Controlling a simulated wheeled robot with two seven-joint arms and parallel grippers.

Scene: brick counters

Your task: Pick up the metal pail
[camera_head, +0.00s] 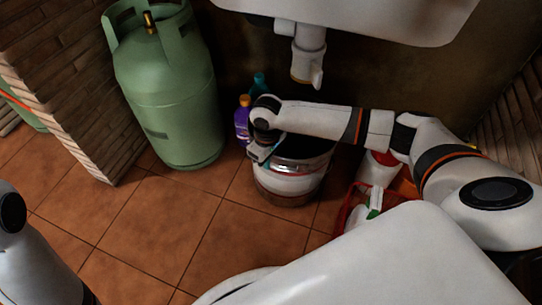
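The metal pail (287,183) stands on the tiled floor under the sink, right of the green gas cylinder. It is silvery, with a pale band and a reddish line near its base. My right arm reaches across from the right above the pail, hiding part of its opening. My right gripper (259,153) points down at the pail's left rim, touching or very close to it. Its fingers are too small and hidden to show whether they are open or shut. Part of my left arm shows at the lower left; its gripper is out of view.
A large green gas cylinder (172,105) stands left of the pail. A purple bottle (243,121) and a teal bottle (259,84) are behind it. A red basket (343,212) with bottles is close on the right. The sink (365,18) and its drain pipe (308,52) hang above. The front-left floor is clear.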

